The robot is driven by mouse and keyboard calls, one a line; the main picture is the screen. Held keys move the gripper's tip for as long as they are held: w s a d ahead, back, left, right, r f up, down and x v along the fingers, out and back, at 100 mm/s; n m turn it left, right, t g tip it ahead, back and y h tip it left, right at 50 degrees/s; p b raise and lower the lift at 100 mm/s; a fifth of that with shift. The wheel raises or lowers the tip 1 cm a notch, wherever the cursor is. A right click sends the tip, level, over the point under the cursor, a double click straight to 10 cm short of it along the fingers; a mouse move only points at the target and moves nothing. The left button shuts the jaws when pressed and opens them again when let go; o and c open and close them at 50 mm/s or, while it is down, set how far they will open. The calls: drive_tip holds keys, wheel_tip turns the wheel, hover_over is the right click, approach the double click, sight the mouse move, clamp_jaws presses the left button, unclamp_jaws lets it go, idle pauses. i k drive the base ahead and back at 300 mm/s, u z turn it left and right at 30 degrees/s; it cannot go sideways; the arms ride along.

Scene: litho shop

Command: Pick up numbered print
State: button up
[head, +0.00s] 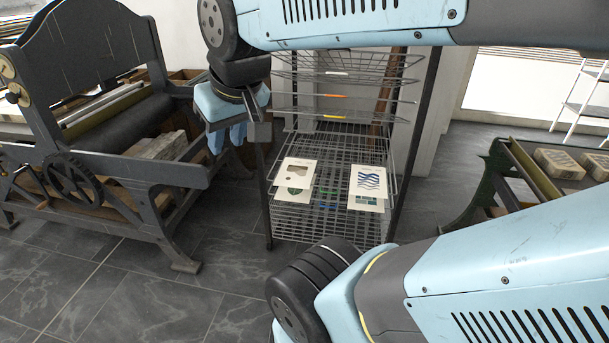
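A pale print (299,168) with a brown shape lies on a wire shelf of the drying rack (320,224), at the left. Another pale print (368,180) with dark blue wavy lines lies on the same shelf at the right. A print with a green shape (292,191) and one with a teal block (366,202) show partly beneath them. No numbers can be read on the prints at this size. My gripper (235,138) hangs at the left side of the rack, apart from the prints. Its fingers are small and partly hidden, and nothing held can be made out.
A dark printing press (110,172) stands close on the left. Upper wire shelves (330,115) extend above the prints. A green-framed table (494,168) with pale stone blocks (558,164) stands at the right. The tiled floor (110,283) is clear at the front left.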

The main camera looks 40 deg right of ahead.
sight(294, 173)
drive_tip(key=z, duration=0.05)
drive_tip(key=k, duration=1.05)
drive_tip(key=z, duration=1.05)
drive_tip(key=i, duration=1.7)
drive_tip(key=u, duration=0.05)
